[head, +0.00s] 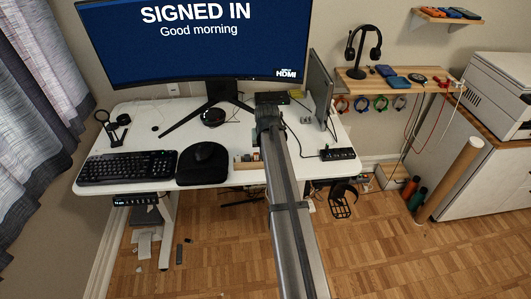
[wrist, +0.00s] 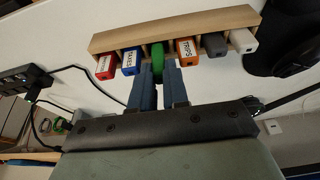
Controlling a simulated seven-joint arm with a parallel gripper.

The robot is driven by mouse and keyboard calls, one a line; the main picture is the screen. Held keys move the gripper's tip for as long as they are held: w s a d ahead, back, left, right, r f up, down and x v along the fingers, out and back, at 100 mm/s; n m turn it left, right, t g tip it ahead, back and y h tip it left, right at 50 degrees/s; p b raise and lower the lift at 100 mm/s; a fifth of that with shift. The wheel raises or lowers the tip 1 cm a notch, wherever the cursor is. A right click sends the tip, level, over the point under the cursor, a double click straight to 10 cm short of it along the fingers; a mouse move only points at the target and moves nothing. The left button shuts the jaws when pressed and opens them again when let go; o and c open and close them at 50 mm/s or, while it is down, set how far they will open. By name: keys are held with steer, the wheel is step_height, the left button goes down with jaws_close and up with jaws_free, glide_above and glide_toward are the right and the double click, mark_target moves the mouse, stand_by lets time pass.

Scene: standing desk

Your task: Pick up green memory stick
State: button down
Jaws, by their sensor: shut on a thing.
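The green memory stick (wrist: 157,62) stands in a row of sticks in a wooden holder (wrist: 170,27) in the wrist view. My gripper (wrist: 158,72) is shut on the green stick, with its two blue-grey fingers on either side of it. The stick's far end is at the holder; I cannot tell whether it is still seated in its slot. In the head view my arm covers much of the holder (head: 243,165), which lies near the desk's front edge, and the green stick is hidden there.
A blue stick (wrist: 130,62) and an orange stick (wrist: 186,52) flank the green one closely. Red (wrist: 105,67), grey (wrist: 214,45) and white (wrist: 242,41) sticks are also in the row. A black mouse (head: 203,160) and keyboard (head: 128,168) lie left of the holder on the desk.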

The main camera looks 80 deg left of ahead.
step_height(320, 180, up, 9)
steer(key=shift+f, duration=0.1)
steer(key=f+n+g, duration=0.1)
steer(key=n, duration=0.3)
steer(key=f+n+g+h, duration=0.1)
steer(key=n, duration=0.4)
steer(key=a+f+n+g+h, duration=0.1)
steer(key=n, duration=0.4)
steer(key=shift+w, duration=0.25)
steer(key=n, duration=0.1)
steer(key=n+h, duration=0.1)
steer(key=n, duration=0.2)
steer(key=shift+d, duration=0.25)
steer(key=shift+f, duration=0.15)
stand_by(0.4)
steer(key=shift+f, duration=3.3)
